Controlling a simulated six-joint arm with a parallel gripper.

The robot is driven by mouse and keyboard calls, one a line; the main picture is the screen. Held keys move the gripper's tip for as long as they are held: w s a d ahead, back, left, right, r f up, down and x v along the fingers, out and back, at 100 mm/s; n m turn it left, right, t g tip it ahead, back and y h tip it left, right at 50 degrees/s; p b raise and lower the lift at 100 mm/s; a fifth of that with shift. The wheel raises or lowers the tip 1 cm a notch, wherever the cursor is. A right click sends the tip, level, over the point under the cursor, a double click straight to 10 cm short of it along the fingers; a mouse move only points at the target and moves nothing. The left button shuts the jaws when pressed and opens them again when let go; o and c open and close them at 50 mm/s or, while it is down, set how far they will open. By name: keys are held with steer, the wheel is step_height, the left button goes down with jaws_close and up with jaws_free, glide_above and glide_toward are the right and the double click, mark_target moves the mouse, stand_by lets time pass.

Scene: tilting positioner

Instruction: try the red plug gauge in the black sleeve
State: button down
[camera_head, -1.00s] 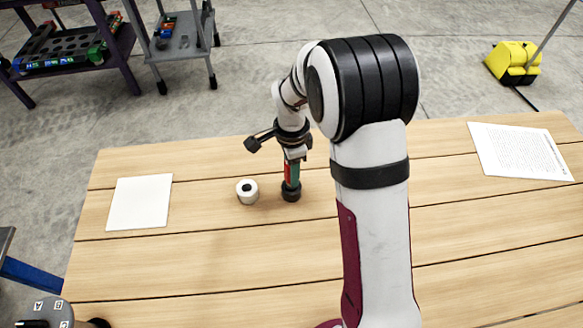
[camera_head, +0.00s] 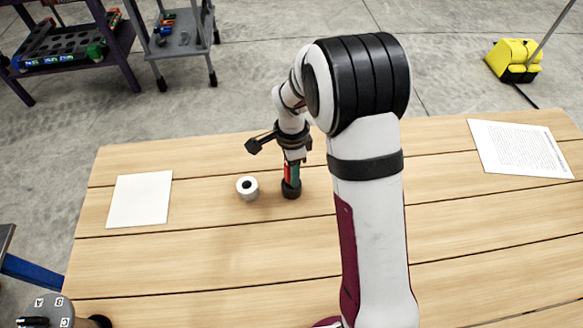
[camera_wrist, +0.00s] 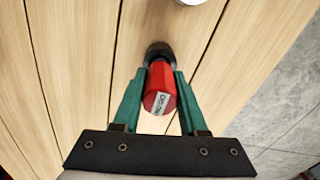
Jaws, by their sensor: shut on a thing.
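The red plug gauge (camera_wrist: 160,90) is upright between the green fingers of my gripper (camera_wrist: 160,74), its labelled end facing the wrist camera. The fingers are shut on it. In the head view the red plug gauge (camera_head: 288,171) shows as a narrow strip beside a green finger of my gripper (camera_head: 292,176). The black sleeve (camera_head: 291,190) stands on the table directly below. It shows partly behind the gauge in the wrist view (camera_wrist: 158,48). The gauge's lower end meets the sleeve's top; how deep it sits inside is hidden.
A white sleeve (camera_head: 247,194) with a dark bore stands on the table close to the left of the black one. A blank sheet (camera_head: 140,199) lies at the left and a printed sheet (camera_head: 521,149) at the far right. The wooden table (camera_head: 210,265) is clear in front.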

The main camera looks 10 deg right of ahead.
steer(key=shift+f, duration=0.55)
steer(key=shift+r, duration=0.1)
stand_by(1.0)
steer(key=shift+r, duration=3.7)
